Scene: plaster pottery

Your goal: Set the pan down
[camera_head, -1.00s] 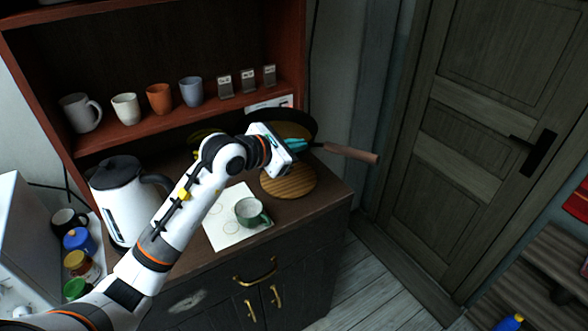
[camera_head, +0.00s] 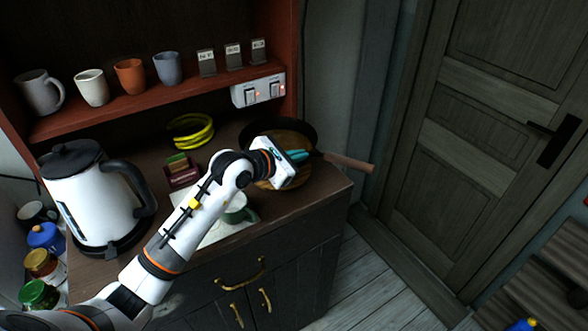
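The dark round pan (camera_head: 309,133) is at the back right corner of the counter, over a round wooden board (camera_head: 265,184). Its brown handle (camera_head: 350,162) points right, past the counter's edge. A wooden-coloured surface shows inside the pan's dark rim. My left gripper (camera_head: 300,155), with teal fingers, is at the inner end of the handle and appears shut on it. The gripper hides part of the pan and board, so I cannot tell whether the pan touches the board. My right gripper is not in view.
A kettle (camera_head: 88,197) stands at left. A green mug (camera_head: 238,210) on a white sheet (camera_head: 217,234) is close under my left arm. The shelf with cups (camera_head: 130,76) overhangs the back.

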